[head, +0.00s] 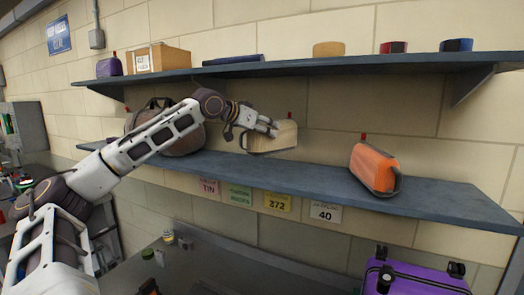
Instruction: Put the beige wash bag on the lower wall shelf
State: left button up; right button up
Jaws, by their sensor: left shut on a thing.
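The beige wash bag (277,138) is in the middle of the head view, at the lower wall shelf (300,176). My left gripper (270,128) is shut on it from the left side. The bag is close above the shelf top; I cannot tell whether its underside touches. A small red tab shows above the bag. The gripper fingers hide part of the bag's upper left. My right gripper is not in view.
An orange bag (375,168) stands to the right on the lower shelf, and a brown bag (178,138) to the left, partly behind my arm. The upper shelf (300,66) runs overhead with several items. A purple suitcase (415,282) is below right.

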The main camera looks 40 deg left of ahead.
aim_at(265, 145)
pick_arm(q)
jog(key=shift+f+b, duration=0.6)
jog(key=shift+f, duration=0.55)
jog(key=shift+f, duration=0.1)
jog(key=shift+f+b, duration=1.4)
jog(key=shift+f, duration=0.4)
jog(key=o, duration=1.3)
jog(key=shift+o, duration=0.2)
jog(key=shift+d, duration=0.1)
jog(key=shift+s, duration=0.1)
